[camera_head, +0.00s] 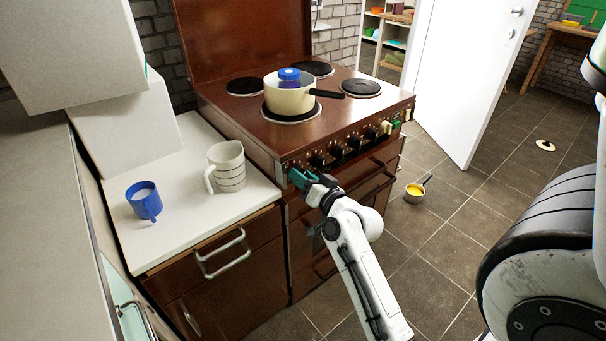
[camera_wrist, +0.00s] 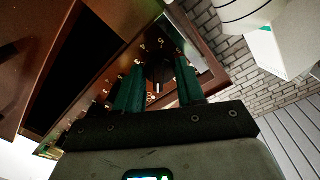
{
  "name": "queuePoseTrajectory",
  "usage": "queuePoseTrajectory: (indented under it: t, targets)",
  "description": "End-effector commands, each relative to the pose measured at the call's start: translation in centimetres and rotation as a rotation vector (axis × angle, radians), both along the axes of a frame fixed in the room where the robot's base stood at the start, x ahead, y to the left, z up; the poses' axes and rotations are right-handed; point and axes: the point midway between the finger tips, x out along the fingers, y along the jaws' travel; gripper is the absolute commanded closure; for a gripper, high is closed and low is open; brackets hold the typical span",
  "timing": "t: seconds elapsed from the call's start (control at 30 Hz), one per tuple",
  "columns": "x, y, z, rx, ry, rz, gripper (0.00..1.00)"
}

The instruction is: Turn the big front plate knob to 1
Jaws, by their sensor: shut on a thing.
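The brown stove (camera_head: 238,112) has a front panel with a row of black knobs (camera_head: 336,153). My gripper (camera_head: 302,179), with its green fingers, is at the left end of that panel. In the wrist view my gripper (camera_wrist: 158,74) is shut on a black knob (camera_wrist: 160,66), one finger on each side of it. White numbers show around the knob; a 5 and a 4 can be made out. A pale mark shows on the knob's lower part, but the exact setting cannot be read. In the head view the fingers hide this knob.
A cream pan (camera_head: 289,100) with a blue object sits on the front left hotplate, its handle pointing right. A striped jug (camera_head: 228,167) and a blue mug (camera_head: 144,201) stand on the left counter. A small pot (camera_head: 414,192) is on the floor to the right.

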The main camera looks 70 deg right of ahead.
Motion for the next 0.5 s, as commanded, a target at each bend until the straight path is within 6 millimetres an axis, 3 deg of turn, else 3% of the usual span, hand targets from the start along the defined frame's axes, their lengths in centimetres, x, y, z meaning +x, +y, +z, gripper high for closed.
queuePoseTrajectory:
  t: [0.5]
  targets:
    - [-0.06, -0.04, -0.06, 0.028, -0.017, -0.001, 0.92]
